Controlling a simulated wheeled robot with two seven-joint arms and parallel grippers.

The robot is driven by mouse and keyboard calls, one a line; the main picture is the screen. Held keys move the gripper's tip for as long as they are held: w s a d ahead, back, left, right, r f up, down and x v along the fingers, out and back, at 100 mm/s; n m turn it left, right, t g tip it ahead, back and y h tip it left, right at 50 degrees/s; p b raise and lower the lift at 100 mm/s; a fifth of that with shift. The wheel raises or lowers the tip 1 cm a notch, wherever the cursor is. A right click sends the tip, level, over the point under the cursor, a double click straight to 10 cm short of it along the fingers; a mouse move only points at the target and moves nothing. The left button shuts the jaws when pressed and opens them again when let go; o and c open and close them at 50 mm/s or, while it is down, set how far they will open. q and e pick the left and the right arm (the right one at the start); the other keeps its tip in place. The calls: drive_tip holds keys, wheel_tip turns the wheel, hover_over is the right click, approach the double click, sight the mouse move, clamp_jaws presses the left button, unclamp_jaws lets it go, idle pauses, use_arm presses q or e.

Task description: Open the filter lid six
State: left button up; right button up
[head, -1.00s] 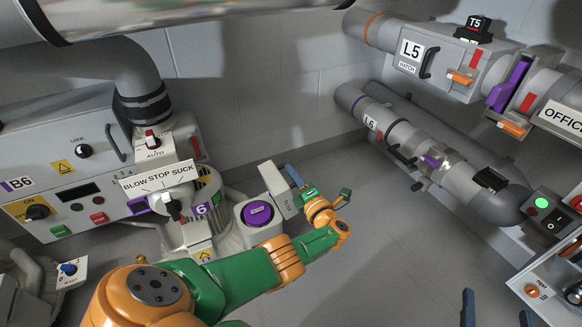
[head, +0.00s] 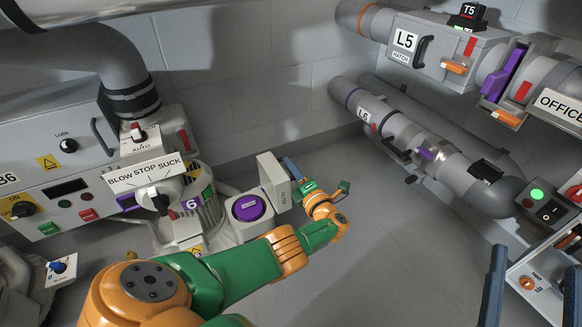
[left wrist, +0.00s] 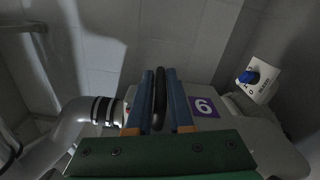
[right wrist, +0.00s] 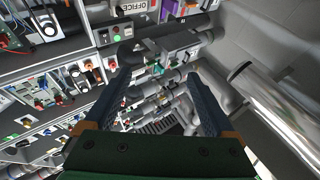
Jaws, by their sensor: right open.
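A light grey panel with small lettering, which looks like the lid of filter six (head: 273,182), stands upright beside a round purple disc (head: 248,207) in a grey housing. My left gripper (head: 291,168) is at the far side of this panel, partly hidden by it. In the left wrist view a dark bar handle (left wrist: 159,105) lies between the close-set blue fingers (left wrist: 160,98), on a grey face with a purple 6 label (left wrist: 203,106). The fingers look closed on the handle. My right gripper (head: 534,285) is open and empty at the lower right.
The blower unit with the BLOW STOP SUCK dial (head: 160,202) stands left of the filter. Pipe L6 (head: 430,150) and pipe L5 (head: 440,50) run along the right wall. A switch panel (head: 548,212) is near my right gripper. The middle floor is clear.

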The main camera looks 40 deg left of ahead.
use_arm(q)
drive_tip(key=o, duration=0.3)
drive_tip(key=shift+f, duration=0.15)
drive_tip(key=shift+o, duration=0.2)
use_arm(e)
drive_tip(key=shift+f, duration=0.1)
use_arm(q)
drive_tip(key=shift+d, duration=0.2)
drive_tip(key=p+v, duration=0.1)
drive_tip(key=v, duration=0.1)
drive_tip(key=shift+s+d, duration=0.2)
drive_tip(key=shift+d, duration=0.15)
drive_tip(key=p+v, duration=0.1)
drive_tip(key=v, duration=0.3)
use_arm(e)
wheel_tip(320, 180, down, 15)
drive_tip(key=d+g+h, duration=0.2)
drive_tip(key=g+h, duration=0.1)
drive_tip(key=g, duration=0.5)
drive_tip(key=shift+s+m+g, duration=0.3)
drive_tip(key=shift+s+m, duration=0.05)
drive_tip(key=shift+m, duration=0.05)
drive_tip(key=shift+d, duration=0.1)
use_arm(q)
drive_tip(key=v, duration=0.8)
drive_tip(key=shift+p, duration=0.35)
use_arm(e)
drive_tip(key=shift+r, duration=0.2)
